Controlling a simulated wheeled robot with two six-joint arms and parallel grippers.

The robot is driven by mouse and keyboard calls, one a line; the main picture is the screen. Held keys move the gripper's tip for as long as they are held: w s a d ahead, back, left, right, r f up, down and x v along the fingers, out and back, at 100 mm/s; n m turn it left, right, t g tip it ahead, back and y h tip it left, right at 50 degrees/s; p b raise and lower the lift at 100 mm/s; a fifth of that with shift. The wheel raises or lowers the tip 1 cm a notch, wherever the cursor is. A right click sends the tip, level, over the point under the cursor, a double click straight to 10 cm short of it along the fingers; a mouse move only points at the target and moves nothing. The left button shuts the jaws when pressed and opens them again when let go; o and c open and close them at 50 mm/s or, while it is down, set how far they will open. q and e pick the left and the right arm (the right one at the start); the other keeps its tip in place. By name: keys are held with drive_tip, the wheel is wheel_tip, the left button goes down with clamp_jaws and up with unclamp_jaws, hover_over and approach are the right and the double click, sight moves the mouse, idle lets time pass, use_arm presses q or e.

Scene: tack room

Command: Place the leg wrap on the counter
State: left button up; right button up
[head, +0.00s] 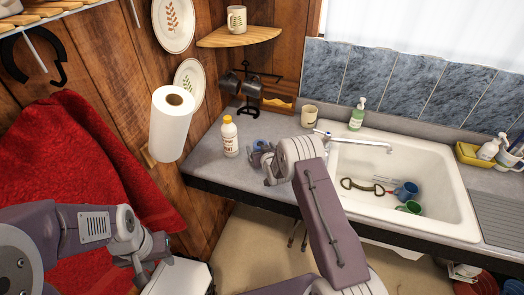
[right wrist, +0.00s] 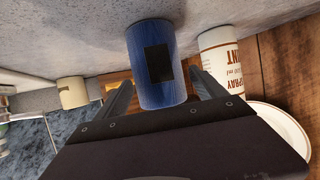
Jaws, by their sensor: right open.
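The leg wrap is a blue roll with a dark patch, standing on the counter (head: 205,157). In the right wrist view the leg wrap (right wrist: 150,35) is between the two fingers of my right gripper (right wrist: 163,92), which is open with a visible gap on its right side. In the head view the wrap (head: 259,145) shows only as a small blue bit, mostly hidden by my right gripper (head: 262,160).
A white spray bottle (head: 229,137) with a yellow cap stands close left of the wrap. A beige mug (head: 309,116) and soap bottle (head: 357,114) stand behind. The sink (head: 455,195) with mugs lies to the right. A paper towel roll (head: 170,125) hangs at left.

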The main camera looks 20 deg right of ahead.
drive_tip(key=shift+s+r, duration=0.2)
drive_tip(key=shift+s, duration=0.05)
drive_tip(key=b+v, duration=0.1)
drive_tip(key=v, duration=0.3)
drive_tip(key=shift+s+r, duration=0.1)
drive_tip(key=shift+s, duration=0.25)
drive_tip(key=s+a+g+b, duration=0.2)
drive_tip(key=s+g, duration=1)
drive_tip(key=s, duration=2.3)
drive_tip(key=shift+s+b, duration=0.25)
drive_tip(key=shift+b, duration=0.95)
drive_tip(key=shift+s+r, duration=0.1)
drive_tip(key=shift+s, duration=0.05)
